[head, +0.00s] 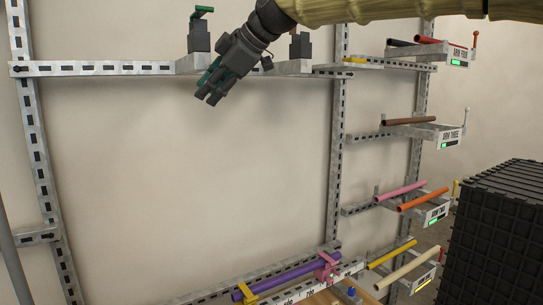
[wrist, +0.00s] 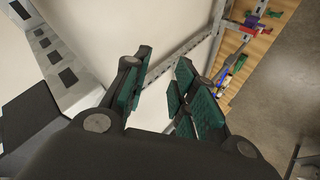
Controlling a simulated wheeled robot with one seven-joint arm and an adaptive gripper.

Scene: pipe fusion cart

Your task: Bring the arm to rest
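My gripper (head: 208,97) hangs at the end of my raised arm, at the top middle of the head view. It points down and to the left, in front of the upper rail (head: 110,68) and the pale wall. In the wrist view my gripper (wrist: 162,62) shows its green-padded fingers apart, with nothing between them. How far the fingers are from the rail cannot be told.
Labelled arms with coloured pipes, one holding an orange pipe (head: 423,200), stand at the right. A purple pipe (head: 285,276) lies low, by a pink clamp (head: 326,268). A black ribbed box (head: 500,235) stands lower right. The wall's middle is clear.

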